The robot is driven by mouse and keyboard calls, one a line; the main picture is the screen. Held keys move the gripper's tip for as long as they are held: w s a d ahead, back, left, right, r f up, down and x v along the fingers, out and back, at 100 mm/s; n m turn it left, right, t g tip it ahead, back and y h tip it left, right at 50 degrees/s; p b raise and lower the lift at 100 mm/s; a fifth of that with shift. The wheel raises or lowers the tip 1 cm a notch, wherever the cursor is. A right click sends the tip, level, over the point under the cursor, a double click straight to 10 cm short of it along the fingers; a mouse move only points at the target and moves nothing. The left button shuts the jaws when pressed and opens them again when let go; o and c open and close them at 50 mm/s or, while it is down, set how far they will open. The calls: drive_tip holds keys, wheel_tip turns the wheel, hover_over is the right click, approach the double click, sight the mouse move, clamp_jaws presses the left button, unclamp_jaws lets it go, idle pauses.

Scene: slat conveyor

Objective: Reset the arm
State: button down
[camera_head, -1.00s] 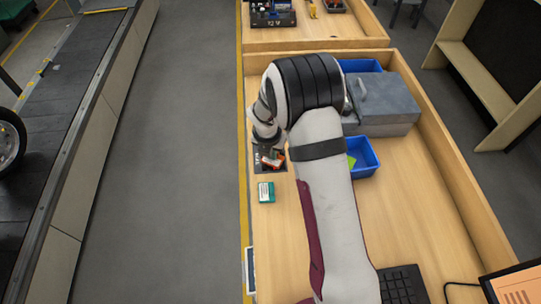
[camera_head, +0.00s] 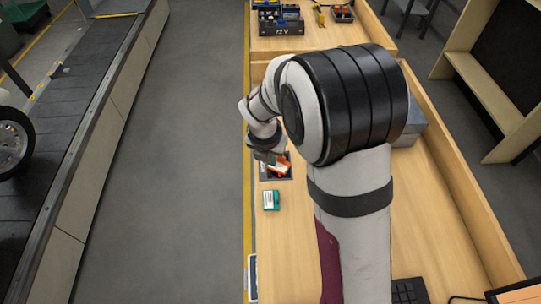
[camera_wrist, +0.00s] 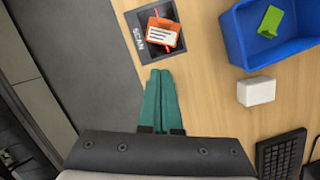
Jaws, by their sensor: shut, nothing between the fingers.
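My gripper (camera_wrist: 160,74) is shut with its two teal fingers together and nothing between them. In the wrist view its tips point at the dark scan pad (camera_wrist: 178,50), which is marked SCAN. An orange box with a white label (camera_wrist: 162,32) lies tilted on that pad, apart from the fingertips. In the head view my wrist is beside the orange box (camera_head: 283,169), and the fingers are hard to make out. My raised arm covers much of the bench there.
A green and white box (camera_head: 271,200) is on the bench (camera_head: 285,235) in front of the pad. A blue bin (camera_wrist: 238,42) holds a green item (camera_wrist: 270,21). A white box (camera_wrist: 256,91) and a keyboard (camera_wrist: 279,158) are nearby. A grey case (camera_head: 408,133) is partly hidden.

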drive_tip(key=s+d+r+m+g, duration=0.1)
drive_tip(key=s+d+r+m, duration=0.2)
drive_tip(key=s+r+m, duration=0.35)
drive_tip(key=s+d+r+m+g, duration=0.1)
drive_tip(key=s+d+r+m, duration=0.15)
drive_tip(key=s+m, duration=0.65)
drive_tip(key=s+a+r+m+y, duration=0.1)
drive_tip(key=s+r+m+y, duration=0.1)
drive_tip(key=s+m, duration=1)
drive_tip(key=m, duration=0.9)
drive_tip(key=shift+s+a+r+g+y, duration=0.3)
drive_tip(key=shift+s+r+g+y, duration=0.05)
drive_tip(key=shift+r+g+y, duration=0.05)
